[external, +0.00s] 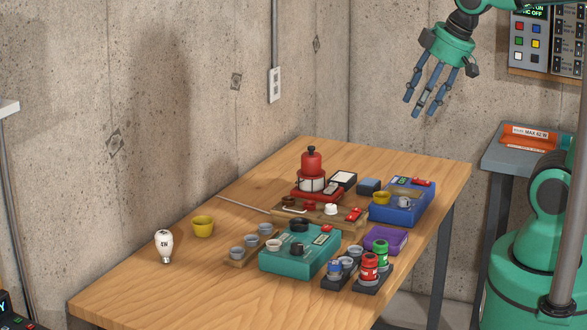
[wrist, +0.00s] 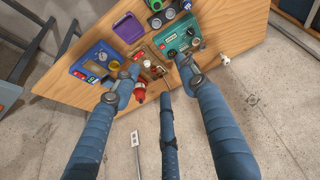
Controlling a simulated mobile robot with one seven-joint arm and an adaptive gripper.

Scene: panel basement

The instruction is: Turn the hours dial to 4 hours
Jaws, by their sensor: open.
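My gripper (external: 422,108) is open and empty, its blue fingers spread and pointing down, high above the far right part of the table. In the wrist view its fingers (wrist: 158,76) reach over the table. No label reading hours is legible, so I cannot tell which control is the hours dial. Small knobs show on the teal box (external: 283,262), on the blue box (external: 385,214) and on the wooden board (external: 345,224). The wrist view also shows the teal box (wrist: 176,42) and the blue box (wrist: 85,66), its controls partly hidden by a finger.
A red-topped burner-like device (external: 311,165) stands tall at the back of the wooden table (external: 150,292). The table's left end is mostly clear.

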